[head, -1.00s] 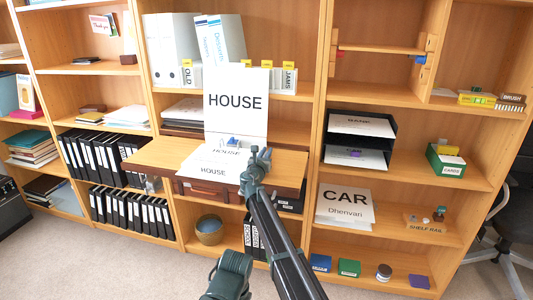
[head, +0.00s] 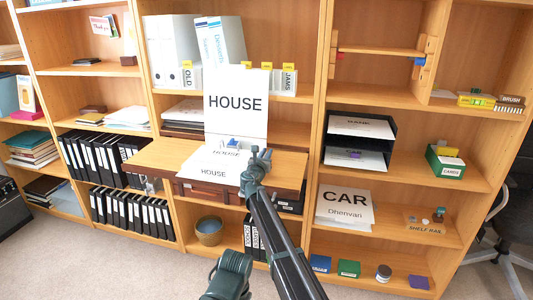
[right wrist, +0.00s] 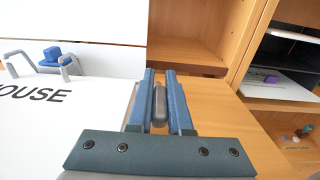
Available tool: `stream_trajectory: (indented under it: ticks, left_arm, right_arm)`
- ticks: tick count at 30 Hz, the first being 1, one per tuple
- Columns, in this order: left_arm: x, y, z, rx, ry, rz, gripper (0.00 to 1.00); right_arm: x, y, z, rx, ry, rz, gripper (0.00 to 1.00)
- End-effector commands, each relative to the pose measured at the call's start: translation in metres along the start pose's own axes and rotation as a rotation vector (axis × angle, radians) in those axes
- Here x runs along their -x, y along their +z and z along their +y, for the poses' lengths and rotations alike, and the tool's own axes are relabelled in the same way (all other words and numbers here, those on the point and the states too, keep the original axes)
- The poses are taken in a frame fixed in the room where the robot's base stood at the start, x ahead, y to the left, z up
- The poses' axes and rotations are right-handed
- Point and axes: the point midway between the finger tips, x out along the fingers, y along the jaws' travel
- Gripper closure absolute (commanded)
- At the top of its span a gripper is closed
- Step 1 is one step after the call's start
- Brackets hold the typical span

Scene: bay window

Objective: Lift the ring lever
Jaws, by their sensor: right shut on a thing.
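An open binder lies on the pull-out wooden shelf, its HOUSE cover (head: 236,118) upright at the back and HOUSE pages (head: 212,171) flat in front. Grey rings with a blue block (right wrist: 52,56) show at the left in the right wrist view. My right gripper (head: 258,156) is at the right edge of the pages. In the right wrist view my right gripper (right wrist: 160,82) is shut on a rounded grey lever (right wrist: 159,106) standing between its fingers. The lever's lower end is hidden by the gripper.
The wooden pull-out shelf (head: 287,172) is bare to the right of the pages. A black tray (head: 389,126) with papers and a CAR sheet (head: 345,203) stand in the bay to the right. White binders (head: 176,52) stand above.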

Motion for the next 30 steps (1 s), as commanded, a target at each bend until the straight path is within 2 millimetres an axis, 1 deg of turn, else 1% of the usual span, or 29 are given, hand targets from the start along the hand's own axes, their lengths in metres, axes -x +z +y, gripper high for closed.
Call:
stream_trajectory:
  ticks: [1,5,9,18,24,30]
  left_arm:
    - [0.011,0.001,-0.001,0.0,0.0,0.0,0.63]
    - [0.034,0.002,-0.003,0.0,0.0,0.0,0.63]
    - [0.063,0.004,-0.006,0.0,0.0,0.0,0.63]
    - [0.114,0.007,-0.011,0.001,0.0,0.0,0.63]
    - [0.137,0.008,-0.013,0.001,0.0,0.0,0.63]
    - [0.149,0.009,-0.014,0.001,0.0,0.0,0.63]
  right_arm:
    - [-0.001,0.007,0.0,-0.003,0.0,0.017,1.0]
    - [-0.004,0.016,0.001,-0.004,0.0,0.084,1.0]
    - [-0.009,0.024,0.001,-0.004,0.0,0.181,1.0]
    - [-0.023,0.033,0.001,-0.003,0.0,0.387,1.0]
    - [-0.03,0.035,0.001,-0.001,0.001,0.495,1.0]
    - [-0.034,0.034,0.0,0.0,0.0,0.563,1.0]
